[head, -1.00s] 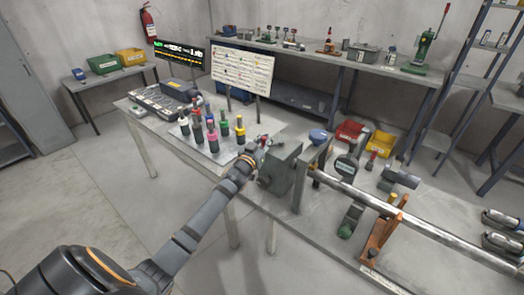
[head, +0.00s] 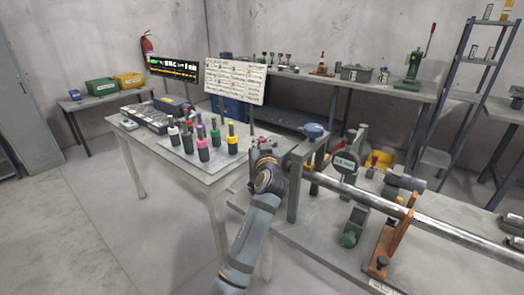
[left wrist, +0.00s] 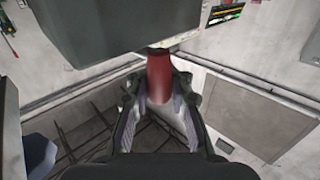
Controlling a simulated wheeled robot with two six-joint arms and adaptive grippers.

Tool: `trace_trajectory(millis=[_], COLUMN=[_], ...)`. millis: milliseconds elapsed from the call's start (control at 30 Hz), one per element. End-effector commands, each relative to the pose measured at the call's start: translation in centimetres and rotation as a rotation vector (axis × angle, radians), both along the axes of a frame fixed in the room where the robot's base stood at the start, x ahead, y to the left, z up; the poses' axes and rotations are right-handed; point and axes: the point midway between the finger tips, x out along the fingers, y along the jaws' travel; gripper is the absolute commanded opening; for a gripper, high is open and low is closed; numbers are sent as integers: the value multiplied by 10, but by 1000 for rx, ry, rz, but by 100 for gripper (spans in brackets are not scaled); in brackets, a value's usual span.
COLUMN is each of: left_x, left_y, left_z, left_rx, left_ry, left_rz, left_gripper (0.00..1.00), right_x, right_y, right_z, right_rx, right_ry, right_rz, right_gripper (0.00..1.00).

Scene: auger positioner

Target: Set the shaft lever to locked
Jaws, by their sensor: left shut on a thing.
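My left gripper (head: 264,148) is at the near left side of the grey housing (head: 298,165) at the end of the long steel shaft (head: 365,196). In the left wrist view the gripper (left wrist: 160,88) is shut on a red tapered handle (left wrist: 158,72), which I take to be the shaft lever's grip. The handle sits between both fingers, just beside the housing (left wrist: 120,25). In the head view my gripper and wrist hide most of the lever, so its position cannot be read. My right gripper is not in view.
A dial gauge (head: 345,162) and an orange bracket (head: 390,240) stand along the shaft. Several coloured-collar tools (head: 205,145) stand on the left table. A blue round object (head: 313,131) is on or behind the housing. The floor at left is clear.

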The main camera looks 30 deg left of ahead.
Motion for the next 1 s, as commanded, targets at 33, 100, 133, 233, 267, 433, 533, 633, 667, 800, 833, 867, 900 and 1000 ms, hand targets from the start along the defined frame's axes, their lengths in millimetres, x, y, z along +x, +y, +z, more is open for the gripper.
trace_trajectory(millis=[33, 100, 133, 233, 267, 433, 533, 633, 667, 800, 833, 867, 900, 1000], left_x=[-1, -1, -1, -1, -1, -1, -1, -1, -1, -1, -1, -1, -1, -1], left_y=[-1, -1, -1, -1, -1, -1, -1, -1, -1, -1, -1, -1, -1, -1], left_z=[-11, -10, -10, -9, -9, -9, -9, -9, -8, -6, -6, -5, -5, -3], left_rx=[-10, -9, -9, -11, -11, -12, -12, -11, -11, -9, -8, -9, -8, -7], left_ry=[16, 17, 17, 18, 18, 18, 18, 18, 17, 12, 11, 11, 10, 8], left_rz=[11, 19, 22, 26, 27, 27, 26, 26, 26, 26, 25, 25, 25, 25], left_gripper=[0, 0, 0, 0, 0, 0, 0, 31, 35, 43, 43, 43, 43, 43], right_x=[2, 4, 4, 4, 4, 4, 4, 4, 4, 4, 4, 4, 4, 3], right_y=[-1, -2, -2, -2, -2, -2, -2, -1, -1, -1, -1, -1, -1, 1], right_z=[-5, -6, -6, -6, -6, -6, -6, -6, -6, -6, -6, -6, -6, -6], right_rx=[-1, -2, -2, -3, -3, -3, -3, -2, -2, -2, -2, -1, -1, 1], right_ry=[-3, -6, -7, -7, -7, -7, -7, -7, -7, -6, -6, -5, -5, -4], right_rz=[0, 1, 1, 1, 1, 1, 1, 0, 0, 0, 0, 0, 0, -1], right_gripper=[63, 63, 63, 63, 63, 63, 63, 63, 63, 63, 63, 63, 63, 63])
